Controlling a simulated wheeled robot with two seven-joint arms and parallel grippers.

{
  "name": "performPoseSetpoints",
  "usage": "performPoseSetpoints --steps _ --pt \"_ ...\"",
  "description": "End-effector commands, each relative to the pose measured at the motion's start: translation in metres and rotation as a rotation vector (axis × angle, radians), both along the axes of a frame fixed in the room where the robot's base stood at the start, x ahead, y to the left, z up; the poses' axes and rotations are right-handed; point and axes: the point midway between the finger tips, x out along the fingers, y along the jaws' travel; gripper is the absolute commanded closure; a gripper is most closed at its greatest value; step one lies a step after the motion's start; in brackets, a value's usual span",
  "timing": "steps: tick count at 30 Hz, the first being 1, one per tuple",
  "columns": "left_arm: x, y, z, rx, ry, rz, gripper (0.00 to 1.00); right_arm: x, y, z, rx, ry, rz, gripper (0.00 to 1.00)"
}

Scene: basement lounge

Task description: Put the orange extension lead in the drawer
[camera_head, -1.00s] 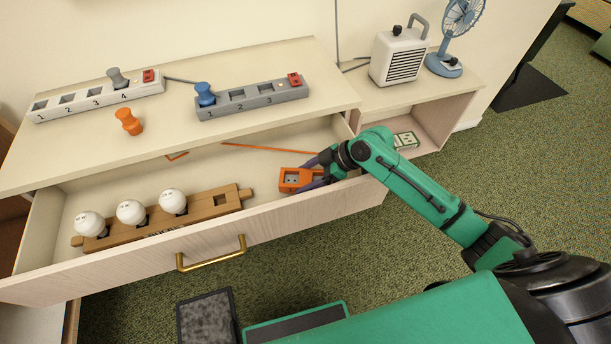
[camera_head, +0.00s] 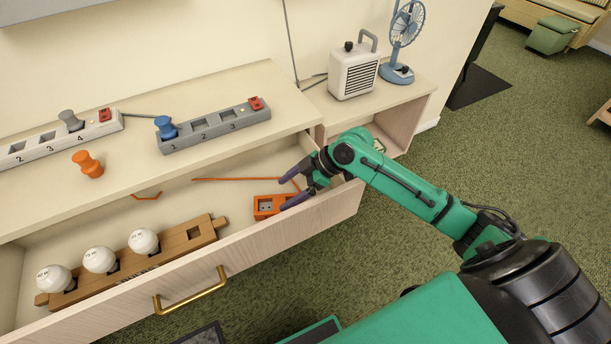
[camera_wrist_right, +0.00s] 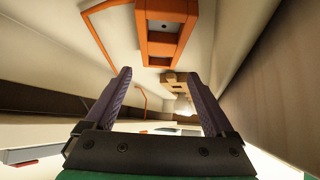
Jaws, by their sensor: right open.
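The orange extension lead (camera_head: 267,206) lies in the open drawer (camera_head: 262,240), at its right end. Its socket block rests on the drawer floor and its thin orange cable runs to the left along the back. The block also shows in the right wrist view (camera_wrist_right: 163,48), beyond the fingertips. My right gripper (camera_head: 287,190) is open, its purple fingers low in the drawer beside the block. In the right wrist view the space between the fingers (camera_wrist_right: 160,85) is empty. My left gripper is not in view.
A wooden holder (camera_head: 205,233) with three white bulbs (camera_head: 144,241) lies in the drawer, left of the lead. On the top stand a grey power strip (camera_head: 215,127), a white strip (camera_head: 60,140) and an orange plug (camera_head: 88,163). A heater (camera_head: 353,72) and fan (camera_head: 397,70) stand right.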

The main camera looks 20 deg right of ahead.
Motion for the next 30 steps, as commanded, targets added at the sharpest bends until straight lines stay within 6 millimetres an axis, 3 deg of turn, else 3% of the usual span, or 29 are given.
performPoseSetpoints --steps 12,30 --pt "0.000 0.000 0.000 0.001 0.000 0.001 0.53 -0.018 -0.050 0.052 -0.001 0.002 0.000 0.11" --pt "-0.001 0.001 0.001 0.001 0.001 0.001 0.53 -0.019 -0.054 0.058 -0.001 0.001 0.001 0.11"
